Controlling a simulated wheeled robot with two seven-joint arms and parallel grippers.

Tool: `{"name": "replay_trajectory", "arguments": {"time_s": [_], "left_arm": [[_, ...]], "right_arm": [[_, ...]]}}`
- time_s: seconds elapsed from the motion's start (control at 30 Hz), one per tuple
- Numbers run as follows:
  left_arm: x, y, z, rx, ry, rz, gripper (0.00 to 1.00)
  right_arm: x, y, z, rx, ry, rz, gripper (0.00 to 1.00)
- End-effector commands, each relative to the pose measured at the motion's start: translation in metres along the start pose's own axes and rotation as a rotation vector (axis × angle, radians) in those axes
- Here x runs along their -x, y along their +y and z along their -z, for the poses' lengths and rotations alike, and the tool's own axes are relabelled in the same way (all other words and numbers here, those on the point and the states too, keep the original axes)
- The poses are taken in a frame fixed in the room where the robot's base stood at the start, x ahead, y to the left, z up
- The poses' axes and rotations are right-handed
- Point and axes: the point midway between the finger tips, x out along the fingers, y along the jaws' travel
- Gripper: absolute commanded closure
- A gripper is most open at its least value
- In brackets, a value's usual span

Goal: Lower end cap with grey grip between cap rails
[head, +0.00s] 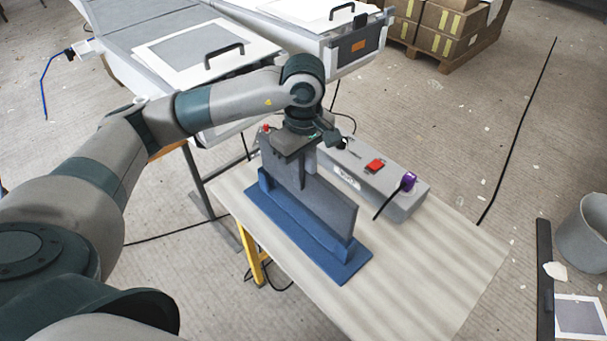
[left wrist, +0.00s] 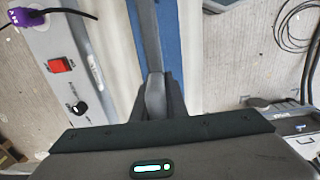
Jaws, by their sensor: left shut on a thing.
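The end cap (head: 328,203) is a flat grey panel standing on edge, upright as far as I can tell. My left gripper (head: 298,158) is above its far-left end and is shut on the grey grip (left wrist: 155,92), with a finger on either side in the left wrist view. The blue cap stand (head: 341,273) lies on the table under the panel. Its raised blue rails (head: 300,222) run along the panel and hide its lower edge. The panel appears to be between them; I cannot tell whether it touches the bottom. My right gripper is not in view.
A grey control box (head: 408,203) with a red switch and purple plug stands just behind the panel. The pale table (head: 440,265) is clear to the right. White-topped cases (head: 205,48) stand beyond the table. A grey bin (head: 584,237) is on the floor at right.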

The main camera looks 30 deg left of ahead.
Motion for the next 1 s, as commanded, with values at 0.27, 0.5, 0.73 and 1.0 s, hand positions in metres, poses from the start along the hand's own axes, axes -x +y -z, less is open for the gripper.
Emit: {"name": "replay_trajectory", "arguments": {"time_s": [0.27,0.5,0.73,1.0], "left_arm": [[0.0004,0.0002,0.0001,0.000,0.000,-0.001,1.00],[-0.0005,0.0004,0.0002,0.000,0.000,-0.002,1.00],[-0.0005,0.0003,0.0004,0.000,0.001,-0.002,1.00],[0.0004,0.0002,0.0003,0.000,0.000,-0.001,1.00]], "right_arm": [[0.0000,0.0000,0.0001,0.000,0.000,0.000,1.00],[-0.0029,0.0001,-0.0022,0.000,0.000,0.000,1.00],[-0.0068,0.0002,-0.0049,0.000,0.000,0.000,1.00],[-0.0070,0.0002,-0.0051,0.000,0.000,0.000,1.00]]}}
